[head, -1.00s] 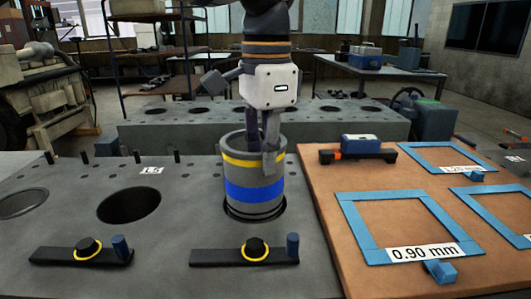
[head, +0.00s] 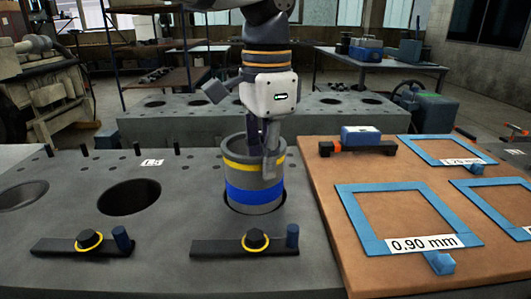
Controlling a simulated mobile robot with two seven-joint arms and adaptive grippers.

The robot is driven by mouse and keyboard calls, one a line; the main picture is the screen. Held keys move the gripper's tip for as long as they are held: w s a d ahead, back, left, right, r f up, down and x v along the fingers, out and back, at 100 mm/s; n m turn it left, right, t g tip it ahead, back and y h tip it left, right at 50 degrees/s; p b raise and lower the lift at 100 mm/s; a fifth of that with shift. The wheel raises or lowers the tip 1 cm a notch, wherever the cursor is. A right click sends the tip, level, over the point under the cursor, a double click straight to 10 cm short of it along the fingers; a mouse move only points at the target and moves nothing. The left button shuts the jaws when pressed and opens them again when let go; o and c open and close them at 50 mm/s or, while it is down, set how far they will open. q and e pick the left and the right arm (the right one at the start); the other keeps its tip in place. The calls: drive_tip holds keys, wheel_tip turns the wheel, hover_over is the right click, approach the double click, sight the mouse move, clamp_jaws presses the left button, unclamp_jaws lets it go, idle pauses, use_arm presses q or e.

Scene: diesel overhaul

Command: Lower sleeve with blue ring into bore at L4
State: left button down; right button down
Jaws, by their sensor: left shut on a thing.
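The grey sleeve (head: 254,172) with a blue ring and a yellow band stands upright at the rightmost bore (head: 227,202) of the grey engine block. Its bottom edge overlaps the bore opening; the blue ring shows just above the deck. My left gripper (head: 264,160) comes down from above and is shut on the sleeve's near right wall, one finger inside and one outside. My right gripper is not in view.
Black clamp bars with yellow rings (head: 245,247) lie in front of the bores. A brown bench (head: 335,205) on the right holds blue frames (head: 405,218), one marked 0.90 mm, and a blue-and-black tool (head: 360,140). Studs stand along the block's back edge.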

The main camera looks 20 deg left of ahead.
sight(266, 184)
use_arm(q)
drive_tip(key=shift+f, duration=0.7)
idle(0.5)
drive_tip(key=shift+f, duration=1.7)
